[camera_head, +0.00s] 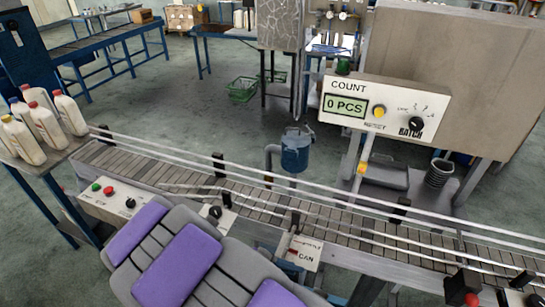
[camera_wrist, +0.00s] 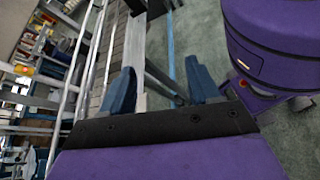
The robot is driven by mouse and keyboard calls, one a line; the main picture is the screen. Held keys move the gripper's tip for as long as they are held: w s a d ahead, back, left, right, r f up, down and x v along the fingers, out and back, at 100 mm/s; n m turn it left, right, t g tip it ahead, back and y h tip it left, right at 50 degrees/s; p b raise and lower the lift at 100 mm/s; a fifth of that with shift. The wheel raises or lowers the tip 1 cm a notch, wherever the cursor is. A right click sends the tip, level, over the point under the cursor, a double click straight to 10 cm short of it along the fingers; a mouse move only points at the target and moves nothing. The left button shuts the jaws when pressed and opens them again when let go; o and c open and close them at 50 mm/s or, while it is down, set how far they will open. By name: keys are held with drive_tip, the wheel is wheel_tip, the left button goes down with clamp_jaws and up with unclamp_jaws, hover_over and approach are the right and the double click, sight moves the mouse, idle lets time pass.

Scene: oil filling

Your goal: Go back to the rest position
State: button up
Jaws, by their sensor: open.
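My gripper (camera_wrist: 160,84) shows in the wrist view with its two blue fingers spread apart. It is open, and nothing shows between the fingers. Beyond the fingers, the slatted conveyor belt (camera_wrist: 132,50) and its rails appear tilted, with grey floor to the right. The gripper's fingers do not show in the head view. There, purple and grey parts of my own body cover the lower left and hide part of the conveyor's near side.
The conveyor (camera_head: 262,203) runs across the head view with guide rails and no bottles on its visible part. Several white bottles (camera_head: 44,122) stand on a table at left. A counter panel (camera_head: 385,106) reading 0 PCS stands behind the belt. A blue container (camera_head: 295,152) is behind it.

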drive_tip(key=s+d+r+m+y, duration=0.4)
drive_tip(key=s+d+m+y, duration=0.1)
drive_tip(key=s+m+y, duration=0.1)
drive_tip(key=s+d+r+m+y, duration=0.3)
drive_tip(key=s+d+m+y, duration=0.2)
drive_tip(key=s, duration=0.3)
drive_tip(key=shift+s+d+r+m+g+y, duration=0.15)
drive_tip(key=shift+d+r+m+g+y, duration=0.2)
drive_tip(key=shift+m+y, duration=0.45)
idle(0.5)
